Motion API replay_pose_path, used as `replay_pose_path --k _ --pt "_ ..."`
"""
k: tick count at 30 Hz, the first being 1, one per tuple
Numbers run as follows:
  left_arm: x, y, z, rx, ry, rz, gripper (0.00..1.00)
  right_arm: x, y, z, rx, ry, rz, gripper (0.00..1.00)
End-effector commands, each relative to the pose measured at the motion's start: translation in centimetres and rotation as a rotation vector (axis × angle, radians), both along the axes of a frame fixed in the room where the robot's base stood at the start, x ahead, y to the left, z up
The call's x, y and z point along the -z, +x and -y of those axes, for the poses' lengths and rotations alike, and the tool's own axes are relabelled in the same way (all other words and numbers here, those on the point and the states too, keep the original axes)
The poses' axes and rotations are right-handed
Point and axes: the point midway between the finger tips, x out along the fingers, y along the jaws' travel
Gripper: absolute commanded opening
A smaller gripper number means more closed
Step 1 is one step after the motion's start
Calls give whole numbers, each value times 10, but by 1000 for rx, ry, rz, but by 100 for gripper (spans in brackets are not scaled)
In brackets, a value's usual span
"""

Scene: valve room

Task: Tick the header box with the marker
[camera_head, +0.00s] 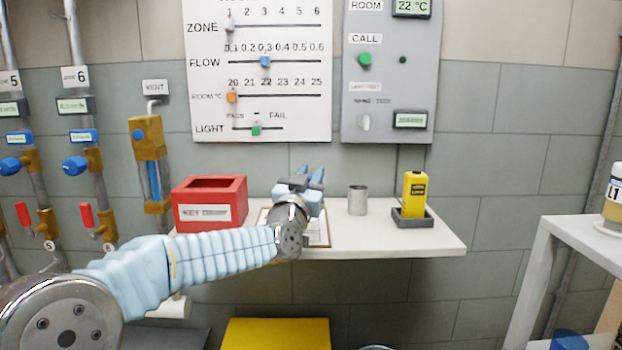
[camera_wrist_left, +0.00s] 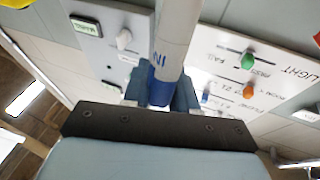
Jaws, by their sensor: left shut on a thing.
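My left gripper (camera_head: 302,178) is over the back of the white shelf, above a sheet on a brown-edged board (camera_head: 324,232). My arm and wrist cover most of that sheet, and the header box cannot be made out. In the left wrist view my left gripper (camera_wrist_left: 161,92) is shut on the marker (camera_wrist_left: 176,40), a white barrel with a blue end between the fingers. The marker cannot be made out in the head view, so I cannot tell whether it touches the sheet. My right gripper is not in view.
On the shelf (camera_head: 440,245) stand a red key box (camera_head: 210,218) at left, a grey metal cup (camera_head: 357,201), and a yellow device (camera_head: 414,187) in a dark holder (camera_head: 412,218). A slider board (camera_head: 258,110) and a call panel (camera_head: 388,80) hang behind. Valve pipes stand at far left.

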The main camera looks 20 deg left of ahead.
Motion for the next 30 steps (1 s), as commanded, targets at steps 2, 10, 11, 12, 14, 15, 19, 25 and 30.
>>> replay_pose_path --k 2,10,11,12,14,15,19,25,30 --pt "-13 0 0 0 -1 2 0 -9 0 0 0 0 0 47" --pt "-38 0 1 1 -2 3 0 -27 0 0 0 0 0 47" --pt "-41 0 1 1 -2 2 0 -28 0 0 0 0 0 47" --pt "-44 0 1 2 -2 2 0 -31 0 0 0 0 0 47" --pt "-50 0 1 2 -2 2 0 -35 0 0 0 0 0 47" --pt "-54 0 1 2 -2 3 0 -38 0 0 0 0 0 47" --pt "-66 0 1 1 -1 3 0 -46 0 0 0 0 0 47" --pt "-72 0 1 1 -1 2 0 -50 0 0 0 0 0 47" --pt "-71 0 1 2 -2 2 0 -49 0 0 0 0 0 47"
